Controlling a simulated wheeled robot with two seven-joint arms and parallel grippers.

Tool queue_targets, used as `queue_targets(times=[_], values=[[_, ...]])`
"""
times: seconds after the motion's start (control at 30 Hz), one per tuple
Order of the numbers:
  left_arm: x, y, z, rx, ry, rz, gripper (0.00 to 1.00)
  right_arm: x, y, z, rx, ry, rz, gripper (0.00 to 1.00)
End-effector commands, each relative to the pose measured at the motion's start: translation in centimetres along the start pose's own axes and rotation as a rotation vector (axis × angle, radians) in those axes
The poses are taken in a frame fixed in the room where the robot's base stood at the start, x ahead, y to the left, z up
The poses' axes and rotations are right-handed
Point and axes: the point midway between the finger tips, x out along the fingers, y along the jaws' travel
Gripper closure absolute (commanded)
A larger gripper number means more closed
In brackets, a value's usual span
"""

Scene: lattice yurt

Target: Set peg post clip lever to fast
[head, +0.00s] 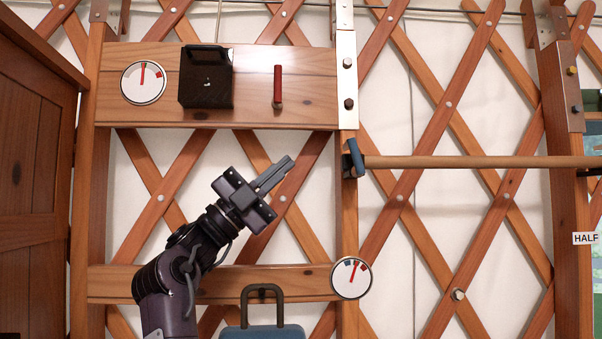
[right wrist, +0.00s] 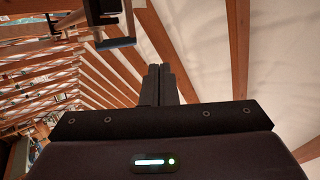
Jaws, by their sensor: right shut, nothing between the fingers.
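A blue clip (head: 354,158) sits on the wooden post (head: 347,210), at the left end of a horizontal wooden rod. A red-handled lever (head: 278,88) hangs upright on the upper board. No label beside either shows which one is the peg post clip lever. My right gripper (head: 286,164) is shut and empty, in front of the lattice, below the red lever and left of the blue clip, apart from both. In the right wrist view its fingers (right wrist: 158,84) lie together, and a dark bracket-like part (right wrist: 110,22) shows above them. My left gripper is out of view.
The upper board (head: 250,110) also bears a round dial (head: 143,82) and a black box (head: 206,76). A "HALF" label (head: 585,238) is at the right. A wooden cabinet (head: 35,170) stands left.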

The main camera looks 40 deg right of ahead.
Motion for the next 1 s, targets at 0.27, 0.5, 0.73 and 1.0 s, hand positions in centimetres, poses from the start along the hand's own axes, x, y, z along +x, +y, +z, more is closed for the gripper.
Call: queue_targets(times=[0.27,0.5,0.73,1.0], values=[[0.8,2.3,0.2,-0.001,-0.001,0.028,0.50,-2.7,-1.4,-0.1,0.000,-0.001,-0.001,1.00],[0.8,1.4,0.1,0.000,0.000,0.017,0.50,-2.8,-1.5,-0.1,-0.001,0.000,0.000,1.00],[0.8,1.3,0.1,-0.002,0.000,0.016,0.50,-2.8,-1.5,-0.1,0.000,-0.001,-0.001,1.00],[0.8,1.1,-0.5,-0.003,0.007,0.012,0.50,-2.8,-1.5,-0.1,0.000,0.000,-0.001,1.00]])
